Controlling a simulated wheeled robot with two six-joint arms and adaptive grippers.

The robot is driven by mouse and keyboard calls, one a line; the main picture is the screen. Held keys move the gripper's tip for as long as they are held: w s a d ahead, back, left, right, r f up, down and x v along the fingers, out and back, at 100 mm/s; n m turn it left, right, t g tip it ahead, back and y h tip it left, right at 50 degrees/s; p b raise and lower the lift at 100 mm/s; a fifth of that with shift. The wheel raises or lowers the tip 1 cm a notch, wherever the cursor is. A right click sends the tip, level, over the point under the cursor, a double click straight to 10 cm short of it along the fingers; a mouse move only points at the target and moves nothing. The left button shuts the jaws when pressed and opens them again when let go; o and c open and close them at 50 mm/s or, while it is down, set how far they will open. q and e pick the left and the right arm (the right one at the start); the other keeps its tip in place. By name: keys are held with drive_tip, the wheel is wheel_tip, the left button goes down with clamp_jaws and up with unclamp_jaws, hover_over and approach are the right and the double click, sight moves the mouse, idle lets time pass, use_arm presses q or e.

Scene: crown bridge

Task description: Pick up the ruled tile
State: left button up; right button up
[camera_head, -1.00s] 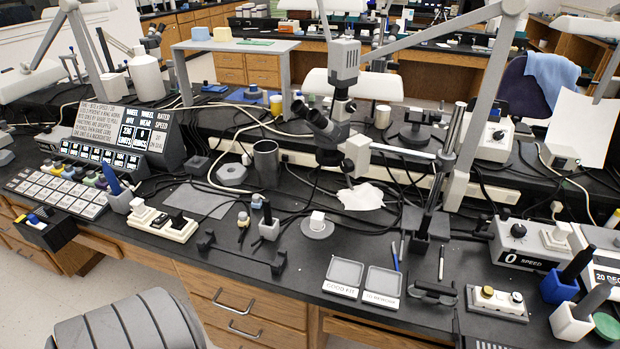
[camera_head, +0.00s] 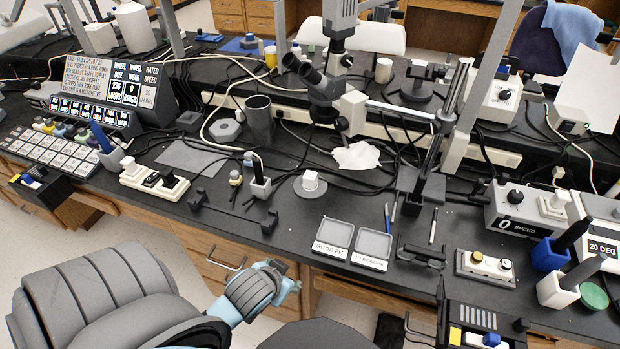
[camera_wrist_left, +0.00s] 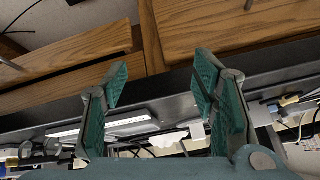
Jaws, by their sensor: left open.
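I cannot pick out a ruled tile for certain. A rack of white tiles with small dark markings (camera_head: 45,156) lies at the bench's left end; the markings are too small to read. My left gripper (camera_head: 283,277) is in front of the bench's front edge, by the wooden drawers, well right of that rack. In the left wrist view its two teal-padded fingers (camera_wrist_left: 160,100) stand wide apart with nothing between them. My right gripper does not show.
Two grey trays, labelled GOOD FIT (camera_head: 334,233) and another (camera_head: 372,245), sit near the bench's front edge. A black bracket (camera_head: 233,212) lies left of them. A microscope (camera_head: 335,85) stands behind.

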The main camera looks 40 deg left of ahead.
sight(309, 177)
use_arm(q)
drive_tip(key=w+a+r+n+t, duration=0.1)
drive_tip(key=w+a+r+t, duration=0.1)
drive_tip(key=w, duration=0.2)
drive_tip(key=w+a+r+n+t+y, duration=0.1)
drive_tip(key=w+a+r+t, duration=0.1)
drive_tip(key=w, duration=0.3)
drive_tip(key=w+a+r+t+y, duration=0.1)
drive_tip(key=w+a+r+t, duration=0.1)
drive_tip(key=w+a+r, duration=0.2)
drive_tip(key=shift+w+a+r+n, duration=0.1)
drive_tip(key=shift+w+n, duration=0.1)
drive_tip(key=shift+w, duration=0.15)
drive_tip(key=shift+w+a+r+n, duration=0.1)
drive_tip(key=shift+w+n, duration=0.1)
drive_tip(key=shift+w, duration=0.15)
drive_tip(key=b+x, duration=0.1)
drive_tip(key=x, duration=0.4)
drive_tip(key=b+x, duration=0.2)
drive_tip(key=x, duration=0.2)
drive_tip(key=b+x, duration=0.1)
drive_tip(key=x, duration=0.4)
drive_tip(key=shift+w+a+r, duration=0.25)
drive_tip(key=shift+w+a, duration=0.1)
drive_tip(key=shift+w, duration=0.05)
drive_tip(key=shift+s+r+t, duration=0.1)
drive_tip(key=shift+t, duration=0.2)
clamp_jaws()
drive_tip(key=shift+r, duration=0.1)
